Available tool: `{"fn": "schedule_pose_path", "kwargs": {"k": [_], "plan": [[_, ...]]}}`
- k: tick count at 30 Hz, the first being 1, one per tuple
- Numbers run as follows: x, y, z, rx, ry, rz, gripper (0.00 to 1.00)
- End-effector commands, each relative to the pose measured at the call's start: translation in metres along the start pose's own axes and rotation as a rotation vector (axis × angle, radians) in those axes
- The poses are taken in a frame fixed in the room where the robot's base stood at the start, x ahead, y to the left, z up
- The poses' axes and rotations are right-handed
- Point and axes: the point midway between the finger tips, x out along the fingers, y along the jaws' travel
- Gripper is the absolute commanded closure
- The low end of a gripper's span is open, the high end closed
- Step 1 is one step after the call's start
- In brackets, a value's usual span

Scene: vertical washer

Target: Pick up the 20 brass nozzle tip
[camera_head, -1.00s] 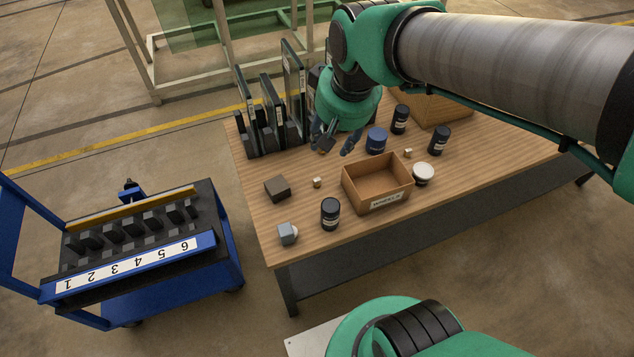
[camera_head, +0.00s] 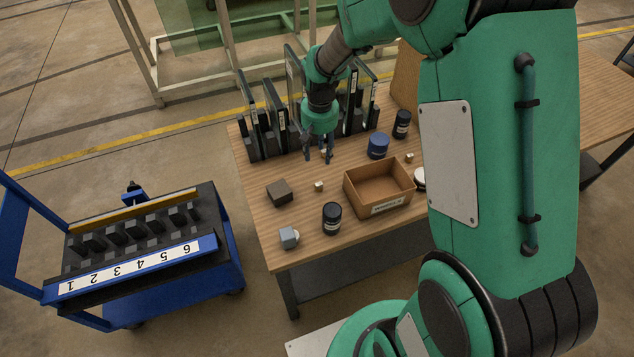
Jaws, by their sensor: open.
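Several small pale, brassy pieces lie on the wooden table; they are too small to tell which is the 20 brass nozzle tip. One small piece (camera_head: 319,186) lies between the dark block and the tray. Another small piece (camera_head: 409,158) lies behind the tray's right corner. My gripper (camera_head: 318,158) points down over the table in front of the upright plates, its fingers apart. A small light spot shows between the fingers; I cannot tell whether it is a piece on the table or part of the gripper.
An open brown tray (camera_head: 354,199) stands right of centre. Around it are a black canister (camera_head: 332,218), blue canister (camera_head: 378,146), another black canister (camera_head: 402,124), dark block (camera_head: 279,192) and grey block (camera_head: 289,238). Upright plates (camera_head: 276,112) stand behind. A blue cart (camera_head: 130,255) is left.

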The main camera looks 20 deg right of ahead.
Motion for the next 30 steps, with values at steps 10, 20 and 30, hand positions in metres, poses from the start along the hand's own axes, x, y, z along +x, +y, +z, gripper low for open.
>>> {"fn": "schedule_pose_path", "kwargs": {"k": [10,20,30], "plan": [[0.044,0.005,-0.011,0.004,-0.039,-0.002,0.55],[0.045,0.005,-0.011,0.004,-0.039,-0.002,0.55],[0.075,0.005,-0.009,0.004,-0.041,-0.002,0.55]]}}
